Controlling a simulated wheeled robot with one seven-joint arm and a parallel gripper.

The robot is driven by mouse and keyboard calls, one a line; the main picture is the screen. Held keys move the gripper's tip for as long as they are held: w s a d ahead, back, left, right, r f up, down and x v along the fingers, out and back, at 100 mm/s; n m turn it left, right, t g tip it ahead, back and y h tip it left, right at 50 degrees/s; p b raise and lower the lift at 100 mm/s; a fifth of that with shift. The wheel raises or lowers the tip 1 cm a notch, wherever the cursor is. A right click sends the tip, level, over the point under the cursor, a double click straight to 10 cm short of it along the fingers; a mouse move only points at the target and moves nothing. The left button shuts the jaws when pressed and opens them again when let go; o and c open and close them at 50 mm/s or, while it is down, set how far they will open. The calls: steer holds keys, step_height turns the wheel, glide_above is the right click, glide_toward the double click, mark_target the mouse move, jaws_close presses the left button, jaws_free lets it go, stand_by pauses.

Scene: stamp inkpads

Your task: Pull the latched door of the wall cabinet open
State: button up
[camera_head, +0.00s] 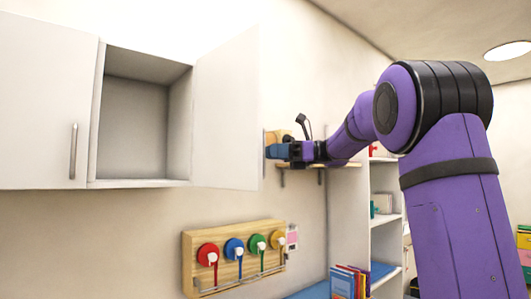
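The white wall cabinet (136,184) hangs at the upper left. Its left door (35,110) is closed and has a vertical metal handle (73,151). Its right door (226,110) stands swung open, and the bare compartment (135,125) behind shows. The open door's outer face, with any handle or latch, is hidden from this view. My gripper (279,151) is just right of the open door's free edge, pointing left.
A wooden board (190,262) with red, blue, green and yellow round pieces is on the wall below the cabinet. A small wooden wall shelf (290,165) is behind my gripper. A white bookcase (345,220) with books (350,281) stands right of it.

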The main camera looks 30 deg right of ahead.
steer(key=v, duration=0.8)
steer(key=shift+a, duration=0.15)
steer(key=s+a+f+n+g+h, duration=0.2)
steer(key=s+a+f+n+h, duration=0.55)
steer(key=s+a+f, duration=0.55)
steer(key=s+a+f+n+t+h, duration=0.1)
steer(key=s+f+n+t+h, duration=0.1)
steer(key=s+f+n+h, duration=0.8)
steer(key=s+f+n, duration=0.3)
steer(key=s, duration=0.2)
steer(key=shift+a+f+n, duration=0.2)
steer(key=shift+f+n, duration=0.15)
steer(key=shift+f, duration=0.05)
